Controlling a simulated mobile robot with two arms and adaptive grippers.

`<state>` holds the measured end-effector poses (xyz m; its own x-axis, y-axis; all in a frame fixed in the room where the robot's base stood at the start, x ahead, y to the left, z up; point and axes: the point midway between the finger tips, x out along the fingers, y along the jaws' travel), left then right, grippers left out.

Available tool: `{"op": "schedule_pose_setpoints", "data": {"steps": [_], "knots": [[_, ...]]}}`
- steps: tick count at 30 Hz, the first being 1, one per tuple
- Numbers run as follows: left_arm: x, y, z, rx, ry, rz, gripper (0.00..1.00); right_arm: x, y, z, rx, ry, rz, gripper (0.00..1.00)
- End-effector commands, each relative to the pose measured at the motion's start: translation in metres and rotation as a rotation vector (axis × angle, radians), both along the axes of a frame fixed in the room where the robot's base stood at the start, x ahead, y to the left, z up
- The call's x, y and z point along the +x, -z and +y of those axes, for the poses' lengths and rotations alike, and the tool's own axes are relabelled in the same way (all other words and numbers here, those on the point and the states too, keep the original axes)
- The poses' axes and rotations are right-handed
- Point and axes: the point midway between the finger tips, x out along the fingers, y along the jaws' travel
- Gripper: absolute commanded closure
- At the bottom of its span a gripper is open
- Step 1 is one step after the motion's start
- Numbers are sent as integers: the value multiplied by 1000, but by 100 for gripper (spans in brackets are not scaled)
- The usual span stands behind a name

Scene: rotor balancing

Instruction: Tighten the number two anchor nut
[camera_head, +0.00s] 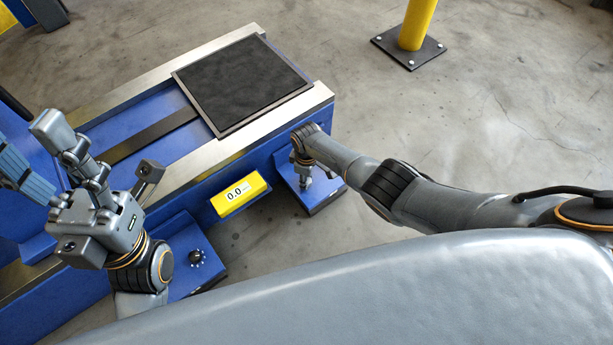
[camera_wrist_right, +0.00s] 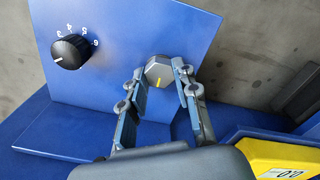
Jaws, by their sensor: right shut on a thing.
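A grey hexagonal anchor nut (camera_wrist_right: 159,71) with a yellow mark on its face sits on a blue plate (camera_wrist_right: 120,40) in the right wrist view. My right gripper (camera_wrist_right: 160,82) is shut on this nut, with one finger on either side. In the head view my right gripper (camera_head: 303,172) reaches down over the blue plate (camera_head: 322,193) at the machine's front right. The nut is hidden there. A black dial (camera_wrist_right: 71,51) with numbers is on the same plate, left of the nut. My left gripper (camera_head: 95,155) is open and empty above the machine's left part.
A yellow display (camera_head: 239,193) reading 0.0 is on the machine's front, left of my right gripper. Another blue plate (camera_head: 185,280) with a black knob (camera_head: 196,257) is at lower left. A black mat (camera_head: 242,85) lies on the machine bed. A yellow post (camera_head: 416,25) stands behind.

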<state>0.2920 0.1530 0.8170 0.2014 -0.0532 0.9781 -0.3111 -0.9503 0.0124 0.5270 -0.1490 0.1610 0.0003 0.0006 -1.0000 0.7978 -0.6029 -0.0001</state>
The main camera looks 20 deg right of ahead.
Motion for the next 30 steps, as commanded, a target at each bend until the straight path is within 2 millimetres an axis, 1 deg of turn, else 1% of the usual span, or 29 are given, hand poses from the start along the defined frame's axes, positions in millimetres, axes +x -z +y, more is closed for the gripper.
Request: {"op": "schedule_pose_setpoints", "data": {"steps": [8, 20, 21, 23, 24, 30], "knots": [[0, 0, 0, 0, 0, 7, 47, -1, 1, -2, -4, 63, 4, 100], [-1, -4, 1, -1, -1, -6, 47, -1, 1, -2, -4, 71, 4, 100], [-2, -4, 1, -1, -1, -7, 47, -1, 1, -2, -4, 71, 5, 68], [-1, -5, 1, 0, -1, -8, 47, -1, 1, -2, -4, 70, 4, 56], [-1, -5, 1, 0, -1, -8, 47, -1, 1, -2, -3, 70, 4, 48], [-1, -5, 1, 0, -1, -8, 47, -1, 0, -1, -2, 68, 3, 47]]}}
